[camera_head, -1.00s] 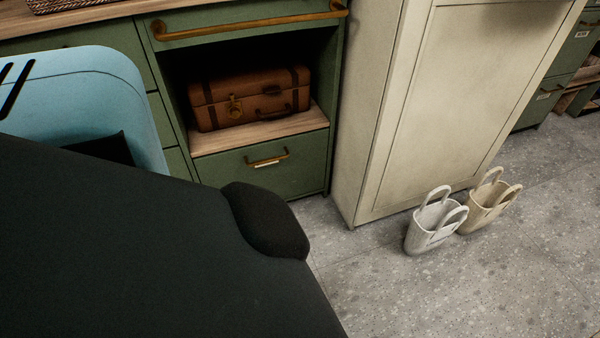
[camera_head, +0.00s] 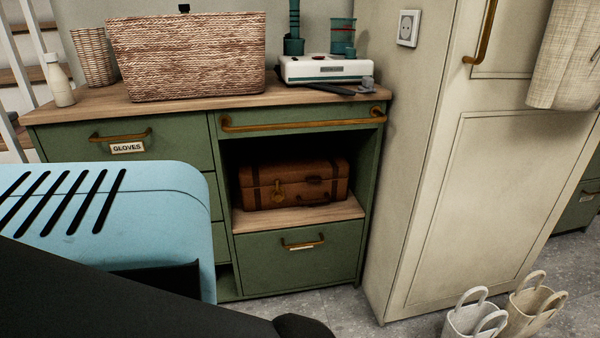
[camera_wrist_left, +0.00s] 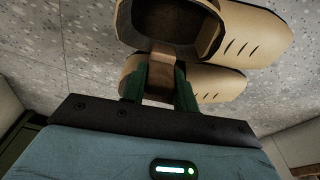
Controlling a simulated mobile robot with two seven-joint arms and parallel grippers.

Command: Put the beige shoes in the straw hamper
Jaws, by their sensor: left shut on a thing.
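The pair of beige shoes (camera_wrist_left: 255,35) is in the left wrist view, side by side, with dark slits on their sides. My left gripper (camera_wrist_left: 159,82) has its two green fingers shut on the shoes, at a brown part near their middle. The shoes hang over the grey floor there. A woven straw hamper (camera_head: 188,58) stands on the wooden counter in the head view, with a small black knob at its top edge. Its inside is hidden. Neither gripper shows in the head view.
The wooden counter (camera_head: 90,105) also carries a white bottle (camera_head: 58,82), a smaller wicker basket (camera_head: 94,58) and a white appliance (camera_head: 325,69). A brown suitcase (camera_head: 293,184) sits in the open shelf. A cream cabinet (camera_head: 470,200) and two bags (camera_head: 470,320) stand at right.

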